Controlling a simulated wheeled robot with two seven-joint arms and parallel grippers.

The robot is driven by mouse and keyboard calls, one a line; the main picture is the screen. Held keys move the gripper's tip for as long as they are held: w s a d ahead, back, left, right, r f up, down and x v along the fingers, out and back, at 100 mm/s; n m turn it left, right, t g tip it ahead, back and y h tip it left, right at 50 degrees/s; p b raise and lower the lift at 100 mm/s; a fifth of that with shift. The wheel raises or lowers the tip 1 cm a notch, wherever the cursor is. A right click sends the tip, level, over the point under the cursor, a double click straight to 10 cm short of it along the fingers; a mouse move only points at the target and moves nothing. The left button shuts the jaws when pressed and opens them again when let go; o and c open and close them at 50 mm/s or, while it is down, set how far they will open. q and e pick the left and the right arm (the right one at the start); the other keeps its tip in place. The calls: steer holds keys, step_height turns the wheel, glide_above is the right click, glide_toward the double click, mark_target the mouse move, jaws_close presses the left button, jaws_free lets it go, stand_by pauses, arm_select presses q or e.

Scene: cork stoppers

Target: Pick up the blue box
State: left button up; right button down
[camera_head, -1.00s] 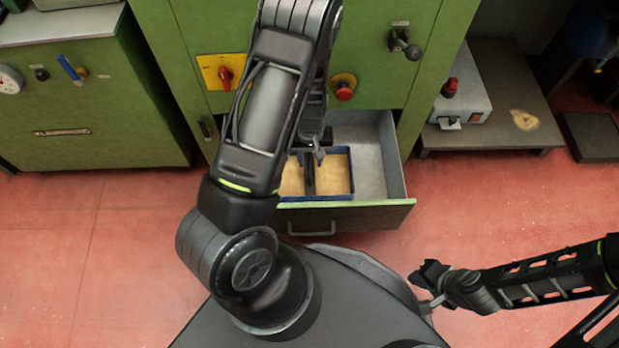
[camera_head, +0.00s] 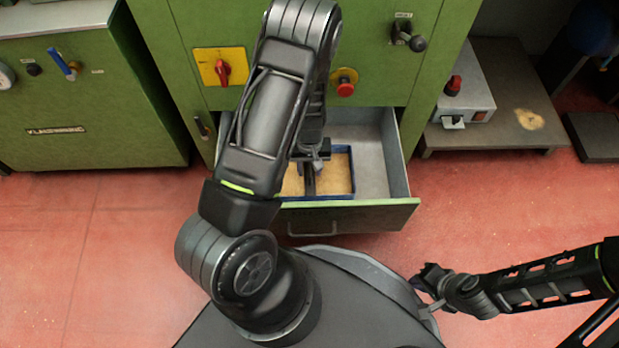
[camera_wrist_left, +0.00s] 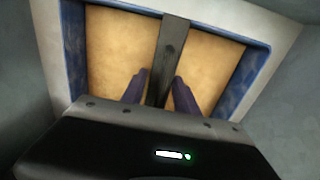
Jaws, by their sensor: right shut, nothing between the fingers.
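The blue box (camera_head: 340,195) sits in the open drawer, with a tan, cork-coloured inside and a dark bar (camera_head: 309,183) across its middle. My left arm hides its left part. In the left wrist view, the blue box (camera_wrist_left: 76,60) shows blue walls and the dark bar (camera_wrist_left: 172,45) over the tan surface. My left gripper (camera_wrist_left: 160,78) is open, with one finger on each side of the bar and small gaps visible. My right gripper (camera_head: 424,285) is shut and empty, low at the right, away from the drawer.
The drawer (camera_head: 375,165) is pulled out of a green cabinet (camera_head: 375,70); its right part beside the box is bare. A red button (camera_head: 346,88) and a lever handle (camera_head: 408,38) stick out above. A low table (camera_head: 515,90) with a grey switch box stands at the right.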

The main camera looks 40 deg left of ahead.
arm_select(q)
steer(key=shift+c, duration=0.5)
jaws_close()
stand_by(1.2)
